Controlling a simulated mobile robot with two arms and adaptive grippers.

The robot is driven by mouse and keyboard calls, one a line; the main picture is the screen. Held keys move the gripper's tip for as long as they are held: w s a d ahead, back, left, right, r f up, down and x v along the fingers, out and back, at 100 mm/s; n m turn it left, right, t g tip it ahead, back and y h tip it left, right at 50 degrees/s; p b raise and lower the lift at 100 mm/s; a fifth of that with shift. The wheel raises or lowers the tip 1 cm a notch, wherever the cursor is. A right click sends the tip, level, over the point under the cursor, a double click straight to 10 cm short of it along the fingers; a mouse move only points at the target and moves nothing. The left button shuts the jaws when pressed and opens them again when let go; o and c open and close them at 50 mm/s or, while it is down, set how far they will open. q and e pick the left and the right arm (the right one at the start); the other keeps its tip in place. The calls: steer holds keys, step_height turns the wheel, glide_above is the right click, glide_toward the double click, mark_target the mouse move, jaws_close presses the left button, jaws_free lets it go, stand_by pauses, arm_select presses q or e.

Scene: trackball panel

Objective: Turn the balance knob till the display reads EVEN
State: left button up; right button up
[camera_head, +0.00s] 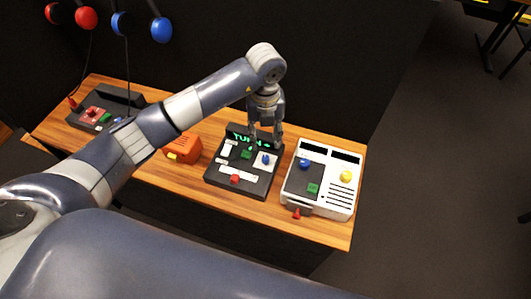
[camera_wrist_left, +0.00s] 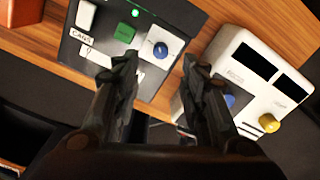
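A dark panel (camera_head: 250,193) stands on the wooden bench, with a lit green display (camera_head: 248,138) whose text starts "TURN"; I cannot read EVEN on it. A blue knob (camera_head: 266,159) sits on a pale plate at its right side; it also shows in the left wrist view (camera_wrist_left: 161,50). Its label is too small to read, so I cannot confirm it is the balance knob. My left gripper (camera_head: 265,143) points down above this knob. In the left wrist view its fingers (camera_wrist_left: 157,66) are apart with nothing held between them. My right gripper is not in view.
A white console (camera_head: 325,201) with blue and yellow knobs stands close on the right. An orange box (camera_head: 183,146) is left of the dark panel. Another dark device (camera_head: 97,107) is at the far left. Headphones (camera_head: 160,29) hang on the back wall.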

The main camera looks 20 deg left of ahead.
mark_target(265, 157)
arm_select(q)
step_height(265, 157, down, 9)
steer(key=shift+f+p, duration=0.1)
steer(key=shift+p, duration=0.9)
steer(key=shift+c, duration=0.5)
jaws_close()
